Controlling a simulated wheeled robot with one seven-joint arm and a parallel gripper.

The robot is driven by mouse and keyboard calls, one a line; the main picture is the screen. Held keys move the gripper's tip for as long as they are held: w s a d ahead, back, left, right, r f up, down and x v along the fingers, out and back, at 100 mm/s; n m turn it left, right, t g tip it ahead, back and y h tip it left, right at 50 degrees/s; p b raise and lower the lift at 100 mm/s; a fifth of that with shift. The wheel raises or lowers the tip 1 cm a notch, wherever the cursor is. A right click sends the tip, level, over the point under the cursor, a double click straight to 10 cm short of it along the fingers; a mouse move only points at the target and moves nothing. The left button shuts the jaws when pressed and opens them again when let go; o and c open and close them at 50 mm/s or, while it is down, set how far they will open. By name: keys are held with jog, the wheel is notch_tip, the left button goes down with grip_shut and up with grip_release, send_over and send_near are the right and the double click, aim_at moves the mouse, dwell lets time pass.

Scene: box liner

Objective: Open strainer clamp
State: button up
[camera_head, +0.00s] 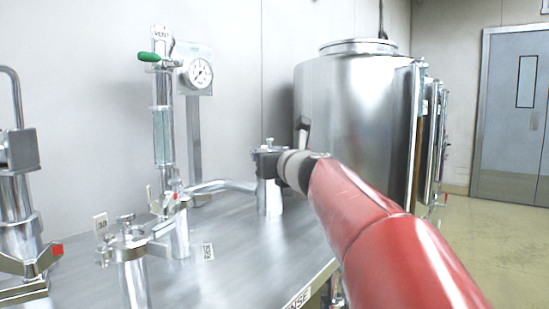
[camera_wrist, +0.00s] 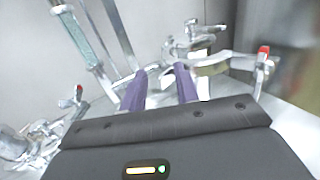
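No label that I can read says strainer. A steel upright housing (camera_head: 268,195) with a clamped, knobbed top stands at the table's right, just left of my arm's end. In the wrist view a steel clamp with a knob (camera_wrist: 193,35) lies beyond the fingertips, and a red-tipped handle (camera_wrist: 262,62) stands to the right. My gripper (camera_wrist: 160,72) has two purple fingers, spread apart with nothing clearly held between them. In the head view the fingers are hidden by my wrist. Whether a finger touches the clamp is unclear.
The steel table (camera_head: 230,262) carries a clamped fitting (camera_head: 130,248) in front and a red-tipped fitting (camera_head: 45,262) at left. A sight glass (camera_head: 162,135) with a green valve handle and a gauge (camera_head: 200,73) rise behind. A large tank (camera_head: 350,100) stands behind my arm.

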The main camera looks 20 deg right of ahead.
jog(key=s+a, duration=0.4)
jog(key=s, duration=0.2)
jog(key=shift+s+f+p, duration=0.2)
jog(key=shift+s+p, duration=0.1)
jog(key=shift+s, duration=0.05)
dwell(0.4)
jog(key=shift+a, duration=0.1)
jog(key=shift+s, duration=0.1)
jog(key=s, duration=0.7)
jog(key=shift+s+d+p, duration=0.2)
jog(key=shift+s+p, duration=0.1)
jog(key=shift+p, duration=0.05)
